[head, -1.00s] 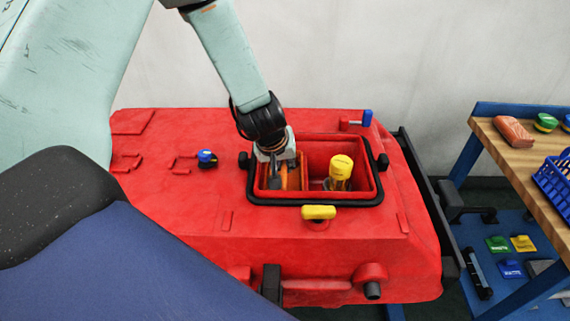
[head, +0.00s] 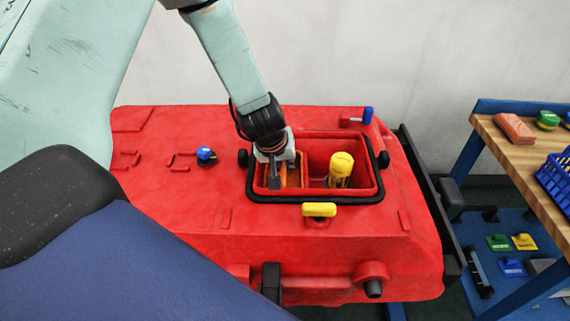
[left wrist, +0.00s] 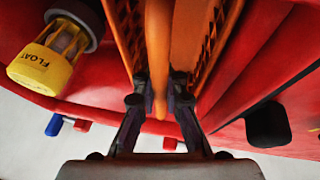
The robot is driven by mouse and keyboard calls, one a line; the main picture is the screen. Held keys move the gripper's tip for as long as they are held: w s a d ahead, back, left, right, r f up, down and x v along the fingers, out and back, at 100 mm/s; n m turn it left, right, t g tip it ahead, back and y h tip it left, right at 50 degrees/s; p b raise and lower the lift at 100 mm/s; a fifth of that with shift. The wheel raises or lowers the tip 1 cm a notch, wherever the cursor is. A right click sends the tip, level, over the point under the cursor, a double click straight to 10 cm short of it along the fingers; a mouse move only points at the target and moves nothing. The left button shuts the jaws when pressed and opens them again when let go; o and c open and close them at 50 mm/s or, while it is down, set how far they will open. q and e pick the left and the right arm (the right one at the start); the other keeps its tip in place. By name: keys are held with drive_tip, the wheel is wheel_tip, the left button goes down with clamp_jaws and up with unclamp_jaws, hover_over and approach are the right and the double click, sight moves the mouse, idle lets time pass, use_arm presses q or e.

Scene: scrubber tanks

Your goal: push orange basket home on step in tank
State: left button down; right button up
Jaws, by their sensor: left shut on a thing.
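The orange basket (head: 294,178) is inside the left part of the open tank (head: 375,190) of the red machine. In the left wrist view the basket (left wrist: 205,45) shows perforated walls and an upright orange handle bar (left wrist: 158,60). My left gripper (head: 275,180) reaches down into the tank from above. In the left wrist view its fingers (left wrist: 162,100) are shut on the basket's handle bar. The step under the basket is hidden, so I cannot tell whether the basket touches it. My right gripper is not in view.
A yellow float (head: 341,168) stands in the tank right of the basket and also shows in the left wrist view (left wrist: 45,68). A yellow handle (head: 319,210) sits before the tank's front rim. A workbench (head: 510,150) with a blue crate (head: 553,175) stands at right.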

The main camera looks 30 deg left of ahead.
use_arm(q)
drive_tip(key=shift+d+r, duration=0.15)
drive_tip(key=shift+r, duration=0.05)
idle(0.6)
drive_tip(key=c, duration=1.3)
unclamp_jaws()
drive_tip(key=shift+c, duration=0.2)
drive_tip(key=shift+o, duration=0.3)
drive_tip(key=o, duration=0.4)
drive_tip(key=shift+o, duration=0.2)
drive_tip(key=shift+r+p, duration=0.15)
drive_tip(key=shift+p, duration=0.2)
drive_tip(key=shift+p+v, duration=1.85)
drive_tip(key=shift+v, duration=0.3)
